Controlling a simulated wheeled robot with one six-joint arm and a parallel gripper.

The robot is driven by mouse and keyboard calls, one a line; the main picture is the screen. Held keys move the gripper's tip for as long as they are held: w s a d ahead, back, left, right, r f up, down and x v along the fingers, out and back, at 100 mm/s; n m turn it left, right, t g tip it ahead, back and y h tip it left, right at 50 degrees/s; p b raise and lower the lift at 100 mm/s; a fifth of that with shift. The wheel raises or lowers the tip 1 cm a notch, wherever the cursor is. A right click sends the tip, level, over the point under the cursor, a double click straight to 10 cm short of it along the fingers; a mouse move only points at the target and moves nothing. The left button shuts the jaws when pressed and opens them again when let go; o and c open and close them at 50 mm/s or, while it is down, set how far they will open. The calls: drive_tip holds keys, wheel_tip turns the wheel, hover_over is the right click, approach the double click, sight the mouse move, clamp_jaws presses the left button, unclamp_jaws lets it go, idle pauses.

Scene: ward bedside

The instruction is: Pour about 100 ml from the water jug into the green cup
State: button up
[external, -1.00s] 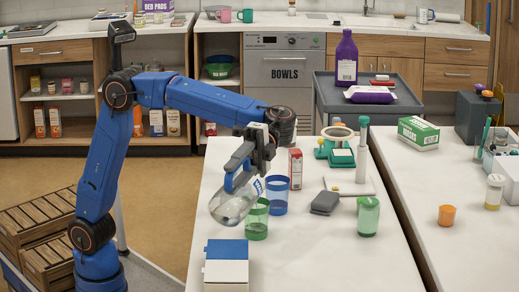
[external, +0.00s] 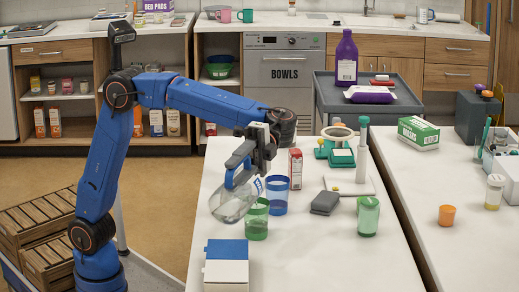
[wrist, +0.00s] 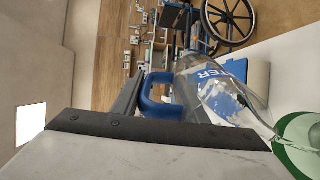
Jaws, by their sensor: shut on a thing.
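My gripper (external: 262,150) is shut on the blue handle (wrist: 160,98) of the clear water jug (external: 232,204). The jug is tilted above the white table, with clear water visible inside. In the wrist view the jug (wrist: 225,95) shows blue lettering, and its mouth end is close to the green cup (wrist: 306,130). In the external view that green cup (external: 257,222) stands upright on the table, just right of the jug. A thin clear streak shows at the jug's lip in the wrist view; I cannot tell whether it is flowing water. The cup's water level is unclear.
A blue cup (external: 277,196) stands close behind the green cup, with a red-and-white carton (external: 295,168) behind it. Another green cup (external: 368,216) stands farther right, past a dark grey object (external: 325,202). A blue-and-white box (external: 227,268) sits at the front.

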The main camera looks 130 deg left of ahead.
sight(228, 185)
drive_tip(key=d, duration=0.1)
drive_tip(key=d+f+y, duration=0.1)
drive_tip(key=w+d+y, duration=0.1)
drive_tip(key=shift+d+f+g, duration=0.25)
drive_tip(key=shift+f+g, duration=0.1)
drive_tip(key=shift+g, duration=0.05)
drive_tip(key=shift+w+d+f+g+y, duration=0.2)
drive_tip(key=shift+d+y, duration=0.15)
drive_tip(key=shift+y, duration=0.4)
drive_tip(key=shift+w+d+f+g+y, duration=0.1)
drive_tip(key=shift+d+g+y, duration=0.15)
drive_tip(key=shift+y, duration=0.5)
drive_tip(key=shift+d, duration=0.2)
idle(0.6)
drive_tip(key=shift+w+d+r+g+y, duration=0.15)
drive_tip(key=shift+d+r+g+y, duration=0.25)
drive_tip(key=shift+y, duration=0.6)
drive_tip(key=shift+w+d+f+g+y+b, duration=0.35)
drive_tip(key=shift+d+f+y, duration=0.4)
drive_tip(key=shift+f+y, duration=0.55)
drive_tip(key=shift+w+d+f+g+y, duration=0.2)
drive_tip(key=shift+d+f+g+y, duration=0.45)
drive_tip(key=shift+y, duration=0.9)
drive_tip(key=shift+w+d+f+g+y+b, duration=0.25)
drive_tip(key=shift+d+f+y, duration=0.6)
drive_tip(key=shift+f+y, duration=0.55)
